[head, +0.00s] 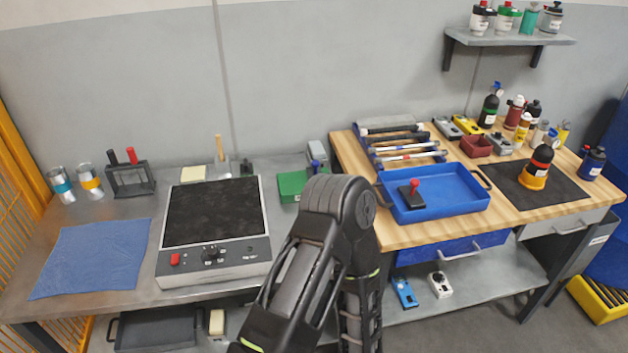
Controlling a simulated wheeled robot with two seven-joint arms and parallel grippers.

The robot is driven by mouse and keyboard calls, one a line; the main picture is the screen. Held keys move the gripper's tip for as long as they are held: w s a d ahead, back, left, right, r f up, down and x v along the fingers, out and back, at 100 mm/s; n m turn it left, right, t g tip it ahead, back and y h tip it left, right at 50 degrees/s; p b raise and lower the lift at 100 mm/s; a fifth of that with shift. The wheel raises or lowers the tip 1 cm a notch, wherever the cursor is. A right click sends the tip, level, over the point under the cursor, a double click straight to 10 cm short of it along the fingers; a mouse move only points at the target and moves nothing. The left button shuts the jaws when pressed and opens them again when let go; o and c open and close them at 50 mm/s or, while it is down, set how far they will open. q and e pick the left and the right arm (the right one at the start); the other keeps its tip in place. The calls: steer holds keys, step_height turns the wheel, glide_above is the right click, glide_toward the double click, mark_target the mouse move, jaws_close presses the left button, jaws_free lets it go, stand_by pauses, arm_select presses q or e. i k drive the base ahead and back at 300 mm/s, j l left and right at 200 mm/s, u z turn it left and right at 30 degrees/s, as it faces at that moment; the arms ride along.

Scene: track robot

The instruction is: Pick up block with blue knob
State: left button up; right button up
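A small blue knob (316,166) shows on the left metal workbench, just right of a green box (292,186). My own dark arm link covers the area below it, so I cannot see clearly what block it sits on. A similar dark block with a red knob (410,193) lies in the blue tray on the wooden bench. One of my arms rises from the bottom middle and bends in front of the gap between the benches. Neither gripper shows in the head view.
A hot plate (213,273) and a blue cloth (92,258) lie on the metal bench (100,307). A blue tray (436,211), hammers (410,155) and several bottles stand on the wooden bench (350,160). A shelf (510,38) hangs above. The wooden bench's front left is clear.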

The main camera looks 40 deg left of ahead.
mark_target(315, 169)
steer(key=i+l, duration=0.5)
steer(key=i+l+u, duration=0.2)
steer(key=u, duration=1.75)
steer(key=i+l, duration=0.05)
